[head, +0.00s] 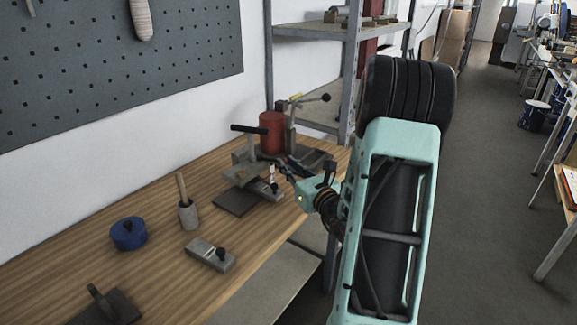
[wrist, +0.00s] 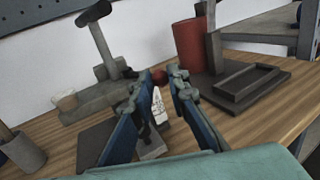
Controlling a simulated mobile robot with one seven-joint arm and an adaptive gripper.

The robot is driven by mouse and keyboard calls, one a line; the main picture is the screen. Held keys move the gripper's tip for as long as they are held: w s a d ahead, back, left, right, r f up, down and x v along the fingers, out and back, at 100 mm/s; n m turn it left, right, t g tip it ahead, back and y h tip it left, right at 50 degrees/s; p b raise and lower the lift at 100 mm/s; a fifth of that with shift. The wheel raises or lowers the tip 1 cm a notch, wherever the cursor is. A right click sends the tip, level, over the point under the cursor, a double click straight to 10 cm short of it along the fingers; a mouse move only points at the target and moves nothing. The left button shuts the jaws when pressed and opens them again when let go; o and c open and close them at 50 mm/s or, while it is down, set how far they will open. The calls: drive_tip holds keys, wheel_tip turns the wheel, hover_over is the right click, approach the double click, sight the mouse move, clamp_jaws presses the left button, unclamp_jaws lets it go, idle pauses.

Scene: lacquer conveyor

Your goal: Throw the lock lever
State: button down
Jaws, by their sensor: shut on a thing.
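My gripper (wrist: 160,80) reaches over the bench to the clamp fixture. Its two blue fingers have a small red knob (wrist: 160,77) between their tips, and they are shut on it. I take this knob for the end of the lock lever; its shaft is mostly hidden. A pale, marked piece (wrist: 158,106) shows below the knob between the fingers. The fixture's grey base (wrist: 98,100) carries a tilted arm with a black T-handle (wrist: 95,12), left of my fingers. In the head view, the T-handle (head: 248,128) stands left of my gripper (head: 284,165).
A red cylinder (head: 271,132) stands behind my gripper, beside a post bearing a black-knobbed lever (head: 326,97). A shelf upright (head: 346,90) rises behind.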

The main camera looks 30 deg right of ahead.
drive_tip(key=shift+a, duration=0.1)
drive_tip(key=c, duration=1.8)
unclamp_jaws()
drive_tip(key=shift+c, duration=0.2)
drive_tip(key=shift+s, duration=0.1)
drive_tip(key=s, duration=1.2)
drive_tip(key=shift+a, duration=0.25)
